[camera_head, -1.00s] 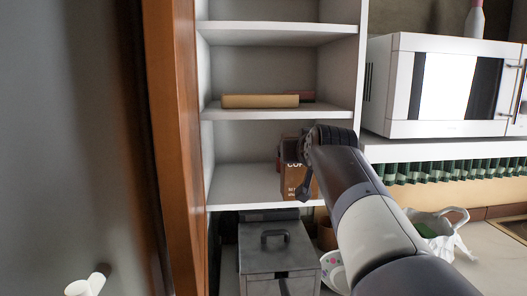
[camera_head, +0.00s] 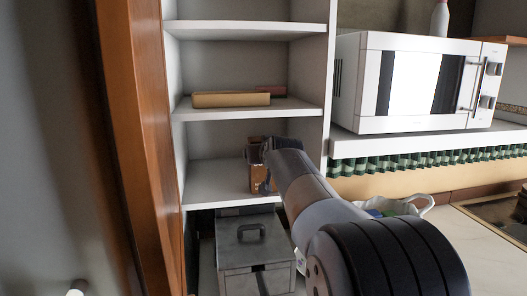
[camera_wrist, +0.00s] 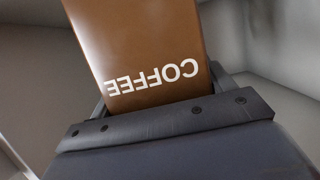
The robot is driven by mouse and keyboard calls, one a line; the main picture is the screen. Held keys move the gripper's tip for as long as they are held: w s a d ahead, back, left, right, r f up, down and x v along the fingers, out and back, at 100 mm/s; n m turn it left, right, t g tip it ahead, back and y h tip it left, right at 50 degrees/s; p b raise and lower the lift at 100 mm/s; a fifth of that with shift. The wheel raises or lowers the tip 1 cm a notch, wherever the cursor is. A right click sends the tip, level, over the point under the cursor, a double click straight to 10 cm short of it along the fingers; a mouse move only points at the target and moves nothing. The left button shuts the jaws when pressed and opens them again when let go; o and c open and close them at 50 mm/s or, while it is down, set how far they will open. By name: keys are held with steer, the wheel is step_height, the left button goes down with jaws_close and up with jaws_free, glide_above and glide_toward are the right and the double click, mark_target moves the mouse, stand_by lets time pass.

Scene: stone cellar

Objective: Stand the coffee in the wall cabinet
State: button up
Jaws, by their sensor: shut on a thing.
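The coffee is a brown box (camera_head: 259,180) with white lettering. In the head view it is partly hidden behind my gripper (camera_head: 262,158). My gripper is shut on the coffee, which also fills the upper middle of the wrist view (camera_wrist: 140,45), its word upside down there. The white open-shelved wall cabinet (camera_head: 215,180) stands behind. The coffee is at the lowest visible shelf, near its right side. I cannot tell whether its base touches the shelf.
A tan box (camera_head: 230,99) and a dark red item (camera_head: 270,91) lie on the shelf above. A grey metal box (camera_head: 250,245) stands below the cabinet. A white microwave (camera_head: 415,85) is on the right. The left part of the coffee's shelf is clear.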

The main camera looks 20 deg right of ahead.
steer(key=o, duration=1.1)
steer(key=shift+f, duration=0.1)
steer(key=shift+o, duration=0.2)
steer(key=b+v, duration=0.3)
steer(key=v, duration=0.9)
